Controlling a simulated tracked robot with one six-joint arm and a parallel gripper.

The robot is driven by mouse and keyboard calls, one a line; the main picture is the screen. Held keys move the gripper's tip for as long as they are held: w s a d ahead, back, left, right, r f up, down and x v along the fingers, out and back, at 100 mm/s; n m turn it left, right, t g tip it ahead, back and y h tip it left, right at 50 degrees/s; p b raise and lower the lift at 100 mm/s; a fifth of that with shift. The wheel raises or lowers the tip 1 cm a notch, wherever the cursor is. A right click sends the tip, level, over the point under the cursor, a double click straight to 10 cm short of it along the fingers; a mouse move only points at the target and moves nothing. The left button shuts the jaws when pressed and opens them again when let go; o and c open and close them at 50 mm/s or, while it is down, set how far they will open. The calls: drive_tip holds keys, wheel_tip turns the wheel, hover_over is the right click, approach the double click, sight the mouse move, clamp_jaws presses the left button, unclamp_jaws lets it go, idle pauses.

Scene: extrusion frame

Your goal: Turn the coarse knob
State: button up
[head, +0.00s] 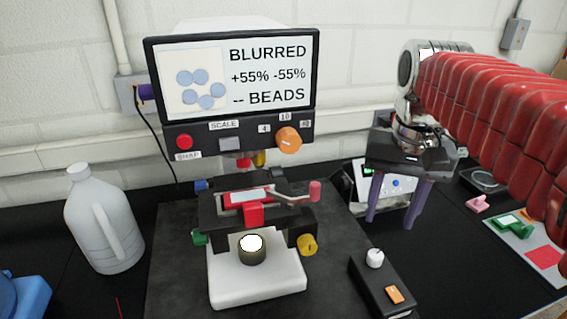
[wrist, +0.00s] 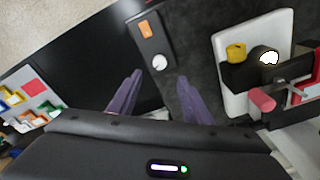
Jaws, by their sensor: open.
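A microscope with a screen (head: 235,75) stands on a white base (head: 258,285). A yellow knob (head: 307,244) is on its lower right side and a green knob (head: 199,237) on its lower left. No label marks which knob is coarse. My gripper (head: 392,218) is open and empty, right of the microscope, fingers pointing down, apart from every knob.
A black control box (head: 378,283) with a white dial and orange switch stands right of the base. A white jug (head: 102,220) is at left. An orange dial (head: 289,140) is below the screen, which reads "BLURRED". Coloured pieces lie at far right.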

drive_tip(key=s+f+n+t, duration=0.1)
drive_tip(key=s+f, duration=0.2)
drive_tip(key=s+f+t, duration=0.2)
drive_tip(key=s+f, duration=0.2)
drive_tip(key=s+f+n+t, duration=0.1)
drive_tip(key=s+f, duration=0.2)
drive_tip(key=shift+s+a+f+n+t, duration=0.25)
drive_tip(key=shift+a+n+t, duration=0.05)
drive_tip(key=shift+a+t, duration=0.1)
drive_tip(key=shift+c, duration=0.6)
